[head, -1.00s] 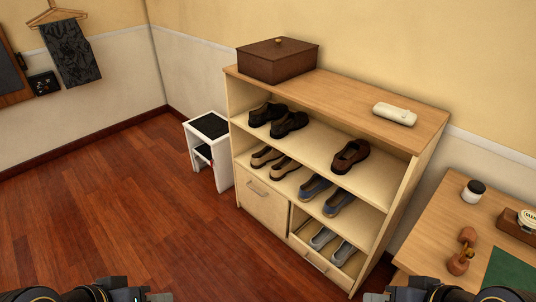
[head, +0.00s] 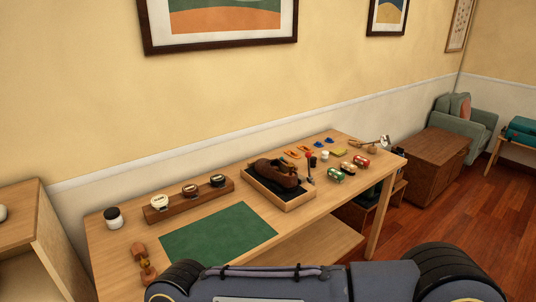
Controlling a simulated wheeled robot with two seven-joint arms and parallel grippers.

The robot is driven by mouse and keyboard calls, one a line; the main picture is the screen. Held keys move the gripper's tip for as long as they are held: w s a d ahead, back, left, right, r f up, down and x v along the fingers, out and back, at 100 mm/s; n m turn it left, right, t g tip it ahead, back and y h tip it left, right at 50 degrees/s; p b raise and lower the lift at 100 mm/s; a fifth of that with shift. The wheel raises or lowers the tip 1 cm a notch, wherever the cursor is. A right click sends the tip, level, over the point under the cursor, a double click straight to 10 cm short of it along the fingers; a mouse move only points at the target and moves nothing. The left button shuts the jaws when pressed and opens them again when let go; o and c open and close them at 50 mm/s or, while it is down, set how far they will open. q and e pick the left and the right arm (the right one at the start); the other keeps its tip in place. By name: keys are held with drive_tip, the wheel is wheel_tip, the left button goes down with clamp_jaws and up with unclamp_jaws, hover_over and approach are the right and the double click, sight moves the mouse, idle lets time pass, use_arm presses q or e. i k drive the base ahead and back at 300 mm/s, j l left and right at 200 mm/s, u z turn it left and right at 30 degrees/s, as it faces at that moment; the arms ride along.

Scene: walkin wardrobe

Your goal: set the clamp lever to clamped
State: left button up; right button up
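A small lever with a red knob (head: 308,155) stands upright at the right end of a light wooden tray (head: 292,204) on the workbench. It seems to be the clamp lever; its exact setting is too small to tell. A brown shoe (head: 277,174) lies in the tray, left of the lever. Neither of my grippers is in view. A grey link of my own arm crosses the bottom of the head view, in front of the bench.
The wooden workbench (head: 115,258) carries a green mat (head: 218,234), a rack of round tins (head: 160,212), a dark-lidded jar (head: 113,217), a wooden shoe form (head: 143,262) and small tins (head: 334,175). A brown chest (head: 434,155) and green armchair (head: 466,125) stand beyond. Open floor lies right.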

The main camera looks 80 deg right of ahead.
sight(307, 154)
drive_tip(key=z, duration=3)
drive_tip(key=i+u, duration=0.15)
drive_tip(key=u, duration=0.8)
drive_tip(key=i+l+u, duration=0.4)
drive_tip(key=l, duration=0.15)
drive_tip(key=l+u, duration=0.2)
drive_tip(key=i+l+u, duration=0.2)
drive_tip(key=l, duration=0.2)
drive_tip(key=i+l, duration=0.1)
drive_tip(key=l, duration=0.45)
drive_tip(key=i+l, duration=0.1)
drive_tip(key=l, duration=0.45)
drive_tip(key=u, duration=0.05)
